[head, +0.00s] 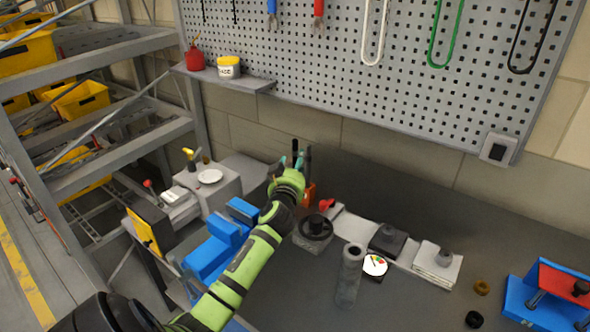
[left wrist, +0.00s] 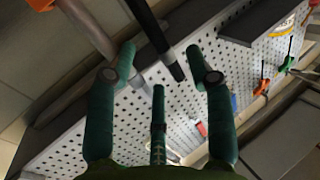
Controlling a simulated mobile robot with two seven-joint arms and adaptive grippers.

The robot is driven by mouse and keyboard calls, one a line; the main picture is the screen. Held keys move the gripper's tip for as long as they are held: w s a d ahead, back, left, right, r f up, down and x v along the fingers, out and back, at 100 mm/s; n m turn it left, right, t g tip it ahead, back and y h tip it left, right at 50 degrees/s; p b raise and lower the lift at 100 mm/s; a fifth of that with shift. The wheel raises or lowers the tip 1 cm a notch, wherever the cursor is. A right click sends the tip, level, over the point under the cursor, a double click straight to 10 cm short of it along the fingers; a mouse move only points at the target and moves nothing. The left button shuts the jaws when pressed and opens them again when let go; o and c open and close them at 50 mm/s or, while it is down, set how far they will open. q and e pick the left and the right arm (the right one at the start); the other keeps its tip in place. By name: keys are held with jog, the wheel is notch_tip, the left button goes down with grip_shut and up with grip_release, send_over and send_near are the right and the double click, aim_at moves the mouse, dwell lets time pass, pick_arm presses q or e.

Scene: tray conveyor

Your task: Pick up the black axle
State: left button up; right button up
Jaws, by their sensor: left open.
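A black rod, which looks like the black axle (left wrist: 152,34), comes in from the top of the left wrist view. I see no finger closed on the rod. In the head view my left gripper (head: 290,160) is above the back of the bench, in front of the wall. The axle cannot be made out surely there, as the gripper hides much of that spot. My right gripper is not in view.
An orange-red object (head: 308,194) stands just beside the gripper. A dark round-topped part (head: 315,228), a grey cylinder (head: 350,275) and a blue-and-red fixture (head: 550,295) are on the bench. A pegboard (head: 400,75) and shelf (head: 225,80) are behind. Blue equipment (head: 210,255) is left of my arm.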

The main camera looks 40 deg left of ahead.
aim_at(296, 156)
pick_arm(q)
jog(key=shift+x, duration=2.35)
jog(key=shift+c, duration=0.4)
jog(key=shift+r, duration=0.1)
grip_shut()
